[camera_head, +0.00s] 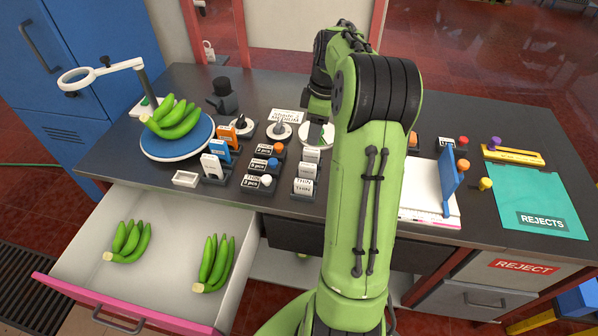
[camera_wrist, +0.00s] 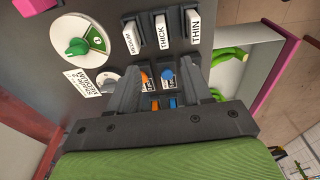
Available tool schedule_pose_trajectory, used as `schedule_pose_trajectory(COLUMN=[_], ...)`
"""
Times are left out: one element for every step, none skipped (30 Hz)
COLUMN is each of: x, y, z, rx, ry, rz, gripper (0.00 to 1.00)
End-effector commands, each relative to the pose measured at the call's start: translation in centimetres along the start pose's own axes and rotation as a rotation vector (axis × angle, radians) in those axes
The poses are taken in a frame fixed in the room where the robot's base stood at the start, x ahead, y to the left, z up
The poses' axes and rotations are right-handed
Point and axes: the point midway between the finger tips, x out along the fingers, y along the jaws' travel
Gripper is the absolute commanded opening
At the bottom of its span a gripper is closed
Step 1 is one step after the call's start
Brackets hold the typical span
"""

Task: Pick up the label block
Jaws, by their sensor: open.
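White label blocks stand in dark holders on the dark table. In the wrist view they read MEDIUM (camera_wrist: 129,38), THICK (camera_wrist: 162,32) and THIN (camera_wrist: 195,27). In the head view a column of white blocks, including a THIN block (camera_head: 303,187), stands left of my arm. The pictures do not show which one is the label block. My gripper (camera_wrist: 158,72) is open in the wrist view, with nothing held. Its fingers point toward the table beside the block row, with small orange and blue pieces seen between them. In the head view my arm hides the gripper.
An open drawer (camera_head: 78,252) with green bananas is at the lower left. A green dial (camera_wrist: 86,45) is near the blocks. A blue upright panel (camera_head: 447,182) and a teal REJECTS mat (camera_head: 545,195) are at the right.

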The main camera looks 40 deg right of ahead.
Motion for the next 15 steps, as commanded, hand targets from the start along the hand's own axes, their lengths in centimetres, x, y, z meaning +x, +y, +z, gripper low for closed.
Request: schedule_pose_trajectory(x=[1.6,2.4,3.4,4.2,5.0,6.0,6.7,7.3,8.1,8.5,8.8,9.2,9.4,9.8,10.5], y=[-0.1,-0.2,-0.1,-0.2,-0.2,-0.2,-0.2,-0.2,-0.2,-0.2,-0.2,-0.1,-0.1,-0.2,-0.2], z=[0.0,0.0,0.0,0.0,0.0,0.0,0.1,0.1,0.0,0.0,0.0,0.0,0.0,0.0,0.1], rx=[0.0,0.0,0.001,0.001,0.001,0.0,0.001,0.001,0.001,0.001,0.001,0.002,0.002,0.002,0.002], ry=[-0.001,-0.001,-0.001,-0.002,-0.001,-0.001,-0.002,-0.002,-0.001,-0.001,-0.001,-0.001,-0.001,-0.001,-0.001], rz=[-0.006,-0.007,-0.006,-0.007,-0.006,-0.006,-0.006,-0.005,-0.005,-0.004,-0.004,-0.002,-0.001,-0.003,-0.004], gripper=[0.49,0.49,0.49,0.49,0.49,0.49,0.49,0.49,0.49,0.49,0.49,0.49,0.49,0.49,0.49])
